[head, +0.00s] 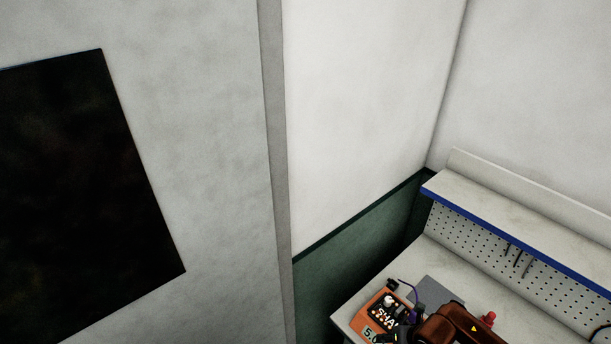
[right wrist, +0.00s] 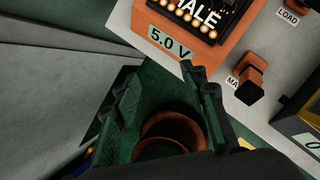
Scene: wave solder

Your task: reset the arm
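My right gripper (right wrist: 163,74) shows in the right wrist view with its two dark fingers spread apart. No object is seen held between them; green surface and a brown rounded form, which I cannot identify, show behind the gap. Beyond the fingertips is an orange device (right wrist: 205,50) marked "5.0 V". The same device (head: 372,316) is on the bench at the bottom of the head view. A brown link with a yellow triangle, which looks like my right arm, covers part of the bench there. My left arm and gripper are not in view.
The workbench (head: 352,318) stands at lower right, with a blue-edged shelf (head: 520,215) and perforated panel (head: 480,245) behind. A red object (head: 489,319) is near the arm. An orange-and-black part (right wrist: 250,80) lies beside the device. A pale wall and dark panel (head: 85,190) fill the left.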

